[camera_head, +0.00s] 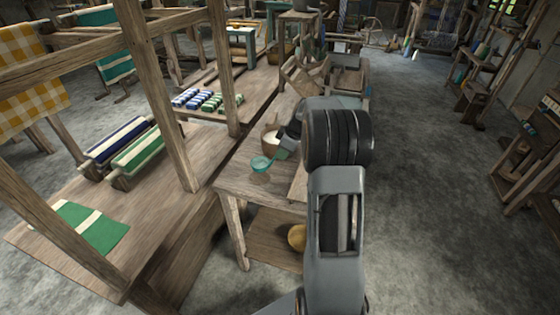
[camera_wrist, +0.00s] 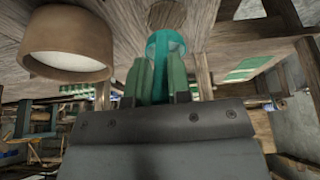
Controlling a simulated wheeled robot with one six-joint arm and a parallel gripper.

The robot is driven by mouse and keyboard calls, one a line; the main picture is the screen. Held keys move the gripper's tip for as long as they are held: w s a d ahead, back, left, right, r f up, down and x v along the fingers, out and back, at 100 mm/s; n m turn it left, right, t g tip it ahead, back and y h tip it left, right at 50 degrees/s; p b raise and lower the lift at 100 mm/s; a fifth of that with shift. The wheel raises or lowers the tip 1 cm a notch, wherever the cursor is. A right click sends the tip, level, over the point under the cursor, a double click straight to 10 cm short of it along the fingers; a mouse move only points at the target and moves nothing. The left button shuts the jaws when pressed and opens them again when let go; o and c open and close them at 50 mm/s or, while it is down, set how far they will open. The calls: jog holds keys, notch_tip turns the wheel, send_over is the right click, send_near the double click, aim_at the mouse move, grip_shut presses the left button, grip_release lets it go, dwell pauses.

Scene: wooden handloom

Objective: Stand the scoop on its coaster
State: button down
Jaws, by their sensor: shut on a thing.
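The teal scoop (camera_head: 262,163) is in my gripper (camera_head: 281,151), over the small wooden table. In the wrist view the scoop (camera_wrist: 166,44) shows between the two green fingers of my gripper (camera_wrist: 161,78), which are shut on it. A brown, many-sided flat piece (camera_wrist: 167,14), which looks like the coaster, lies just beyond the scoop in the wrist view. The scoop appears apart from it, though the gap is hard to judge. The scoop's lower part is partly hidden by the fingers.
A wooden bowl with white contents (camera_head: 270,142) stands close beside the scoop; the bowl (camera_wrist: 66,48) is at the left in the wrist view. The small table's front (camera_head: 240,190) is clear. The loom's upright post (camera_head: 160,110) stands to the left.

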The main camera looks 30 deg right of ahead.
jog(key=shift+a+f, duration=0.35)
jog(key=shift+f, duration=0.05)
jog(key=shift+w+a+f, duration=0.1)
jog(key=shift+a+f, duration=0.05)
jog(key=shift+f, duration=1.6)
jog(key=c, duration=1.1)
grip_release()
jog(key=shift+o, duration=0.2)
